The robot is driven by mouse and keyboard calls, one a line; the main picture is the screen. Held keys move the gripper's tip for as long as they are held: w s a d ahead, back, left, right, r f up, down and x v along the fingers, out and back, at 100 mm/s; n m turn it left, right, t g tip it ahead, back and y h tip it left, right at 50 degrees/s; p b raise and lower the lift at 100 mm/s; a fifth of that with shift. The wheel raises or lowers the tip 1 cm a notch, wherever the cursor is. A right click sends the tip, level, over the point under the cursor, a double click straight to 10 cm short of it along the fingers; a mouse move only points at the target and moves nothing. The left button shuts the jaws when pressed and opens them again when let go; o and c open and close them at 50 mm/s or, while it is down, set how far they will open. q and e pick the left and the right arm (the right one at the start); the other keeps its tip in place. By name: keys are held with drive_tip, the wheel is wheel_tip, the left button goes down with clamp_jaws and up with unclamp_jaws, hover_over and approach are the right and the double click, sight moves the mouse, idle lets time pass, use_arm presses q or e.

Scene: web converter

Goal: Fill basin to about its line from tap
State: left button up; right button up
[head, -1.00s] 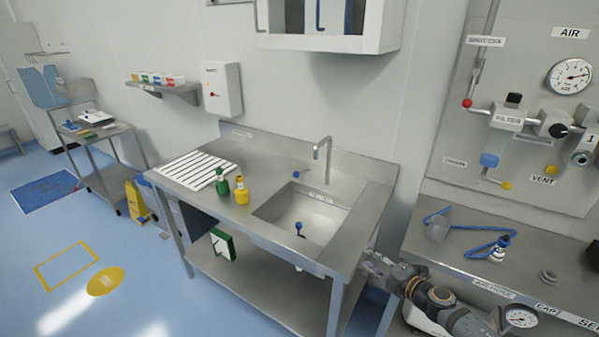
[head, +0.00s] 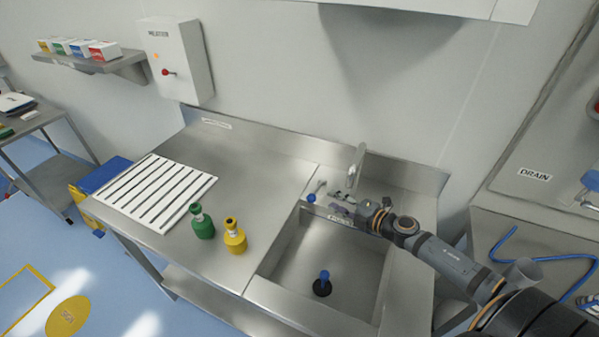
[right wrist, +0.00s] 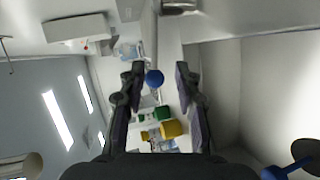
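The steel basin (head: 285,262) is sunk in the counter and shows bare metal with no visible water. A blue-handled plug (head: 324,276) stands on its floor over a dark round base. My right gripper (head: 338,202) is above the basin's back edge, just right of the knob. In the right wrist view its fingers (right wrist: 160,72) are apart, with the knob showing between them. Contact cannot be told.
A green bottle (head: 202,224) and a yellow bottle (head: 235,238) stand left of the basin. A white slatted rack (head: 155,192) lies farther left. A control box (head: 180,60) hangs on the wall. A blue hose (head: 530,258) lies on the right bench.

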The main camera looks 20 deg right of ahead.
sight(315, 191)
use_arm(q)
drive_tip(key=s+r+p, duration=0.1)
drive_tip(key=s, duration=0.6)
use_arm(e)
drive_tip(key=x, duration=0.2)
drive_tip(key=b+x, duration=0.1)
drive_tip(key=x, duration=0.2)
drive_tip(key=a+x, duration=0.1)
drive_tip(key=x, duration=0.2)
drive_tip(key=shift+s+r, duration=0.15)
drive_tip(key=shift+r, duration=0.2)
drive_tip(key=shift+w, duration=0.3)
drive_tip(key=c, duration=0.7)
use_arm(q)
drive_tip(key=shift+w+f, duration=0.25)
drive_tip(key=shift+w, duration=0.4)
drive_tip(key=shift+w+f, duration=0.2)
drive_tip(key=shift+w, duration=0.45)
drive_tip(key=shift+w+f, duration=0.25)
drive_tip(key=shift+w, duration=0.4)
